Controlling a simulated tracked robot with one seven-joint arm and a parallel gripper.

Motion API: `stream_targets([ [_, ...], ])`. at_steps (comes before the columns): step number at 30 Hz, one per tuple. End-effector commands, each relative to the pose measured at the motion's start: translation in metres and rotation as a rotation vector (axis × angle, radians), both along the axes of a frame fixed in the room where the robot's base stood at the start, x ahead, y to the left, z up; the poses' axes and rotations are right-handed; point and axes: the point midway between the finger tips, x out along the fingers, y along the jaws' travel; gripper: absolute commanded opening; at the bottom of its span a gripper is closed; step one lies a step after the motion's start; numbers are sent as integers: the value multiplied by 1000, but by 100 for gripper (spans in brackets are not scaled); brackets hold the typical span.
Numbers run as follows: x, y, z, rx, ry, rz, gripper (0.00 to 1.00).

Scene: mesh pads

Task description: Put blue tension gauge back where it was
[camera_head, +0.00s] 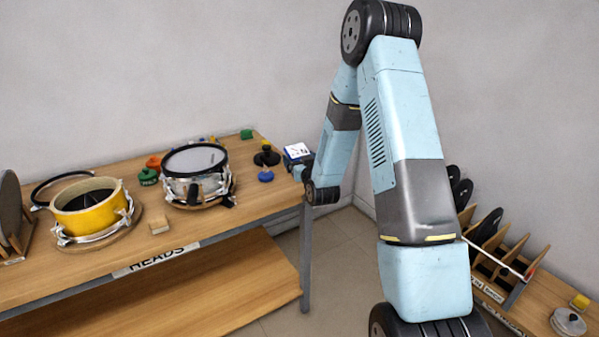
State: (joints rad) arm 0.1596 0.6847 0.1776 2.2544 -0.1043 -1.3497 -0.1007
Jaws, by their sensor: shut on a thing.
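The blue tension gauge (298,151), a small blue box with a white marked face, is at the right end of the drum table (276,200). My gripper (299,164) reaches in from the right and is shut on the gauge. The fingertips are small and partly hidden. I cannot tell whether the gauge touches the table top. Its face points up toward the camera.
A blue knob-like piece (266,175) and a black piece with a yellow top (267,155) lie just left of my gripper. A drum (196,176) and a yellow drum shell (91,211) stand further left. A rack (502,257) stands at the right.

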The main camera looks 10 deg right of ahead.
Motion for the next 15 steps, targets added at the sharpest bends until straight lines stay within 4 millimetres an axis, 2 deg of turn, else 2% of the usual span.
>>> stream_targets([
  [4, 13, -5, -16, 0, -1, -1, 39],
  [15, 25, -9, -33, 0, -1, 0, 39],
])
